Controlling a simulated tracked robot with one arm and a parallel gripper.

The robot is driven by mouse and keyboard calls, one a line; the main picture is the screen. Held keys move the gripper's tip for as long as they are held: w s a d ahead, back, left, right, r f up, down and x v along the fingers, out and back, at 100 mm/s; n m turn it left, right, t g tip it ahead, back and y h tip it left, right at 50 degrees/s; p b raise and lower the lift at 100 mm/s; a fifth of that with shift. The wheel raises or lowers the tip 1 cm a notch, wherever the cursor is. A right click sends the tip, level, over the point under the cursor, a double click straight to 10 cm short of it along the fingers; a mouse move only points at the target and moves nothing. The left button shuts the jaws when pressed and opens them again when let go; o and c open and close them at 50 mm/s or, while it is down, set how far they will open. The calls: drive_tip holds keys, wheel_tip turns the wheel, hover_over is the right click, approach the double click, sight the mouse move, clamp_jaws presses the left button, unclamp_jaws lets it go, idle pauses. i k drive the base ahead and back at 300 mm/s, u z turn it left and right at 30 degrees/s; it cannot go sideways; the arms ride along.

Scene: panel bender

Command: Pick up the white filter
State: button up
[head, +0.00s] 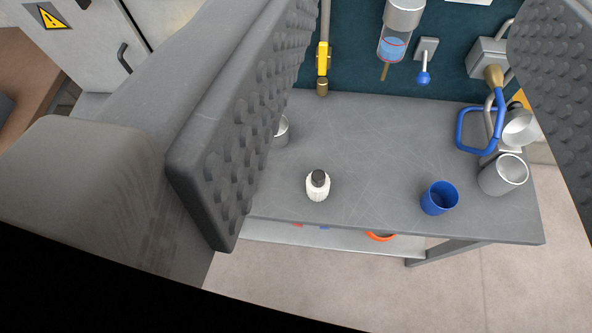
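The white filter (317,190) stands upright on the grey table, near its front edge and left of the middle. It is a small ribbed white cylinder with a dark top. My gripper (400,140) is open, with one large dark studded finger at the left and the other at the upper right. The filter shows between the two fingers, nearer the left one in the picture, and nothing touches it. The left finger hides the left end of the table.
The grey table (375,175) is clear around the filter. A blue cup (439,198) and a metal cup (503,174) stand to the right. Another metal cup (281,131) is partly hidden by the left finger. Wall fittings include a blue-handled valve (423,77) and a clear bowl (393,46).

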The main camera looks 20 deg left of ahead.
sight(318, 183)
drive_tip(key=z, duration=1.85)
drive_tip(key=k, duration=0.7)
drive_tip(key=u, duration=1.5)
